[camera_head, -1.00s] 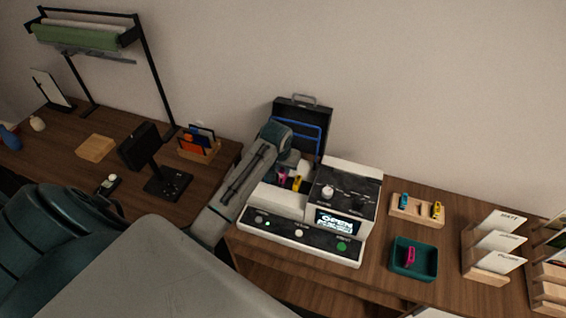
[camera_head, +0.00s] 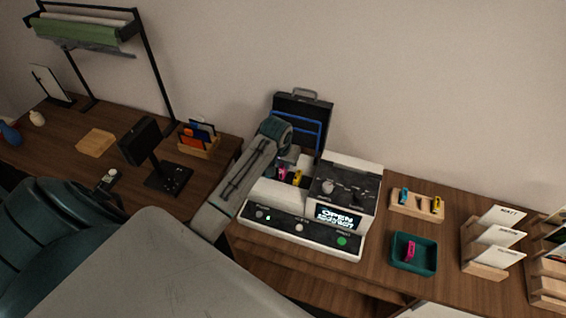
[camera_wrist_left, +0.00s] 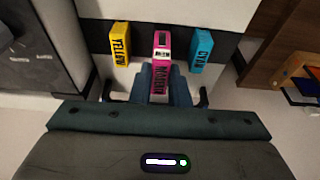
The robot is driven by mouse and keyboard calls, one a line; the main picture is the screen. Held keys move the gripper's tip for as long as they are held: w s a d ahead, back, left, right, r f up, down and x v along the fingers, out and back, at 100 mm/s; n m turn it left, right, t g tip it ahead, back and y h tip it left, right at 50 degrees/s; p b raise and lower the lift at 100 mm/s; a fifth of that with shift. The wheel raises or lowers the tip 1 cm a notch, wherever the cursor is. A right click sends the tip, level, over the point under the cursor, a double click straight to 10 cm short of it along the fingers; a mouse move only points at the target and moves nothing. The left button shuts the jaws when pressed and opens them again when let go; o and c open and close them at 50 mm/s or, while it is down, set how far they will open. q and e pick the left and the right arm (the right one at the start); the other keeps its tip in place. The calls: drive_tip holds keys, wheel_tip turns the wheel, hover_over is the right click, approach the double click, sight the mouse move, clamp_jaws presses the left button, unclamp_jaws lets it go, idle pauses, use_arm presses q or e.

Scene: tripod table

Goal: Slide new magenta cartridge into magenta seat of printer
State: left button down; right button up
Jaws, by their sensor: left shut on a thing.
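The printer (camera_head: 262,223) stands on the right table with its left bay exposed. In the left wrist view the magenta cartridge (camera_wrist_left: 161,48) is between the yellow cartridge (camera_wrist_left: 120,45) and the cyan cartridge (camera_wrist_left: 201,50). My left gripper (camera_wrist_left: 160,90) is shut on its near end. In the head view the left arm reaches over the printer; the gripper is mostly hidden, with magenta (camera_head: 283,174) and yellow (camera_head: 298,178) showing beside it. I cannot tell how deep the magenta cartridge sits. My right gripper is not in view.
A teal tray (camera_head: 431,271) to the right holds another magenta cartridge (camera_head: 410,251). A wooden holder (camera_head: 417,209) behind it carries cyan and yellow cartridges. A wooden card rack (camera_head: 487,268) stands farther right. A black stand (camera_head: 157,165) is on the left table.

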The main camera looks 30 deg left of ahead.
use_arm(q)
drive_tip(key=shift+f, duration=0.3)
drive_tip(key=shift+f+b, duration=0.4)
drive_tip(key=shift+f, duration=1.2)
drive_tip(key=c, duration=1.3)
unclamp_jaws()
drive_tip(key=shift+r+p, duration=0.4)
drive_tip(key=shift+r, duration=4.1)
